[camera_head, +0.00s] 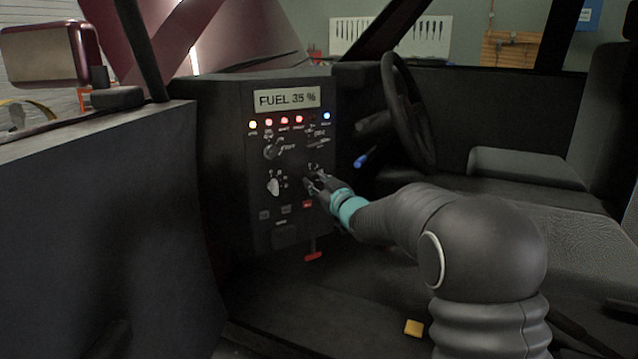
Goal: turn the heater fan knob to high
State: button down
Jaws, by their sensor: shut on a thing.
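The dark dashboard panel (250,215) stands in the middle of the view, inside the vehicle. My gripper (311,182) reaches it from the right and is shut on a small knob on the panel's lower right half. My fingers hide most of this knob, so its pointer cannot be read. Small white marks show just above it. I take it for the heater fan knob, though its label is too small to read. A second knob with a white pointer (273,187) sits to the left of my gripper, with its pointer roughly upright.
A dark switch (273,151) sits higher on the panel, under a row of lit lamps and a display (287,98) reading FUEL 35 %. A red handle (313,257) hangs below. The steering wheel (408,110) and a blue-tipped stalk (361,161) are to the right.

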jog(key=c, duration=0.8)
grip_release()
jog(key=shift+a, duration=0.25)
jog(key=shift+d, duration=0.2)
jog(key=v, duration=1.2)
